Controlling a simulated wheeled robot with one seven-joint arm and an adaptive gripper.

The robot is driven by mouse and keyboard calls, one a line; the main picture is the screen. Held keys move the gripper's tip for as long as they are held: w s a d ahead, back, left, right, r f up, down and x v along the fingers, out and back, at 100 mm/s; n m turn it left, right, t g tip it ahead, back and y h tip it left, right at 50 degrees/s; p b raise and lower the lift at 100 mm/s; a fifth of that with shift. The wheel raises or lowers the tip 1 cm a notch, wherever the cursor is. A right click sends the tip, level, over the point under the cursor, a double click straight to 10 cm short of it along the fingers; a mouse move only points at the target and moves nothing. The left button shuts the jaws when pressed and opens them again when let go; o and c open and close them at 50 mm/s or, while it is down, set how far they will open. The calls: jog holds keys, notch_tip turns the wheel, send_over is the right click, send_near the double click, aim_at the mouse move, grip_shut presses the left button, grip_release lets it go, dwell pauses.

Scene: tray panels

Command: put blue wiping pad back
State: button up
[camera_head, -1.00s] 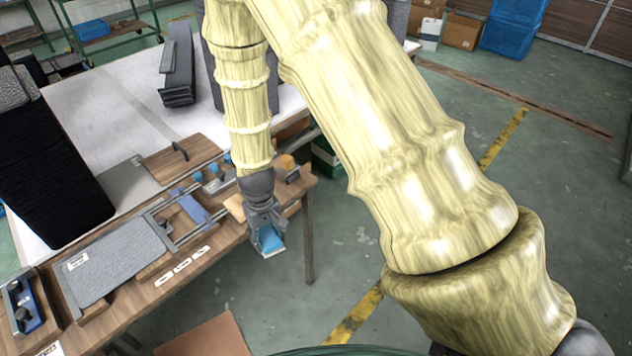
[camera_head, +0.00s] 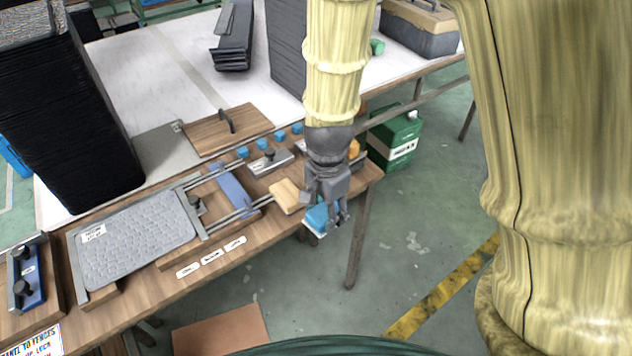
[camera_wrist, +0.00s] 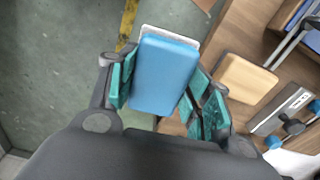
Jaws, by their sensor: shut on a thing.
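The blue wiping pad (camera_wrist: 165,75) is a blue block with a pale layer along its far edge. My gripper (camera_wrist: 160,95) is shut on it, with a green-padded finger on each side. In the head view the blue wiping pad (camera_head: 317,216) hangs under my gripper (camera_head: 328,210), at the front right edge of the wooden bench, over or just beyond the edge. A pale wooden block (camera_head: 286,196) lies on the bench just left of the pad; the pale wooden block also shows in the wrist view (camera_wrist: 247,79), right of my gripper.
A grey textured panel (camera_head: 140,235) lies in a frame with rails on the bench. A grey fixture with a black knob (camera_head: 270,160) and small blue blocks stand behind the pale block. A green canister (camera_head: 395,145) stands right of the bench. Open floor lies in front.

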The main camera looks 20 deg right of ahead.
jog(key=shift+w+m, duration=0.25)
jog(key=shift+m, duration=0.25)
jog(key=w+d, duration=0.1)
jog(key=w, duration=0.4)
jog(key=w+d+f+p, duration=0.1)
jog(key=w, duration=0.4)
jog(key=w+d, duration=0.1)
jog(key=w, duration=0.4)
jog(key=shift+w+d+f+p, duration=0.1)
jog(key=shift+d+f+p, duration=0.15)
jog(key=shift+p, duration=0.15)
jog(key=shift+f+p, duration=0.3)
jog(key=shift+f, duration=1.4)
jog(key=o, duration=1)
jog(key=shift+f, duration=0.15)
jog(key=shift+o, duration=0.4)
notch_tip(320, 180, up, 12)
jog(key=b, duration=0.1)
jog(key=shift+r, duration=0.2)
